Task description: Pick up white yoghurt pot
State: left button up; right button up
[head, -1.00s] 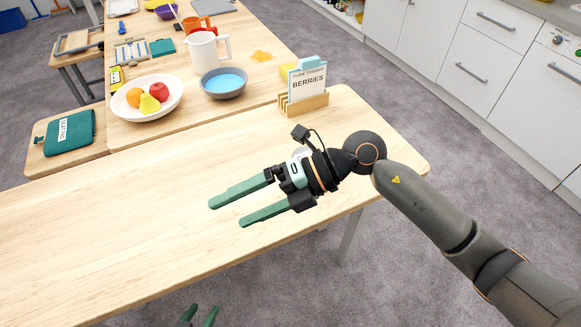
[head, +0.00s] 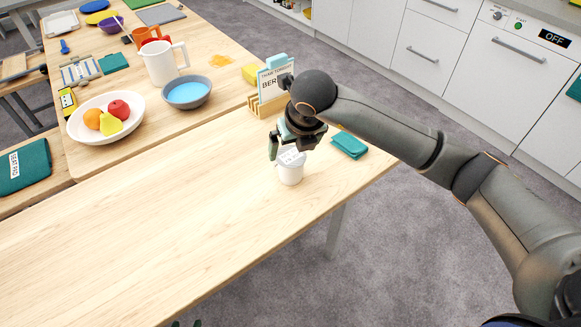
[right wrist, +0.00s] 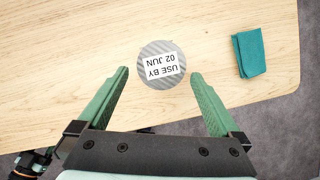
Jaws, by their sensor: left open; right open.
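The white yoghurt pot (head: 290,174) stands upright on the wooden table near its front edge. In the right wrist view the pot (right wrist: 148,48) shows from above, its grey lid carrying a "USE BY 02 JUN" label. My right gripper (head: 288,148) is open and points down just over the pot. In the right wrist view its green fingertips (right wrist: 160,76) lie on either side of the lid, with gaps and no grip seen. Only the tips of my left gripper (head: 186,323) show at the bottom edge of the head view; it is open and empty.
A folded teal cloth (head: 349,145) lies right of the pot. A wooden card holder (head: 265,104), a blue-filled bowl (head: 187,93), a fruit plate (head: 79,127) and a white jug (head: 160,65) stand further back. The table's left front is clear.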

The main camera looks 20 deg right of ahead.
aim_at(290, 155)
jog(key=x, duration=0.5)
jog(key=shift+w+d+f+p, duration=0.15)
jog(key=shift+w+f+p, duration=0.15)
jog(key=shift+w, duration=0.05)
jog(key=shift+r, duration=0.1)
jog(key=c, duration=1.3)
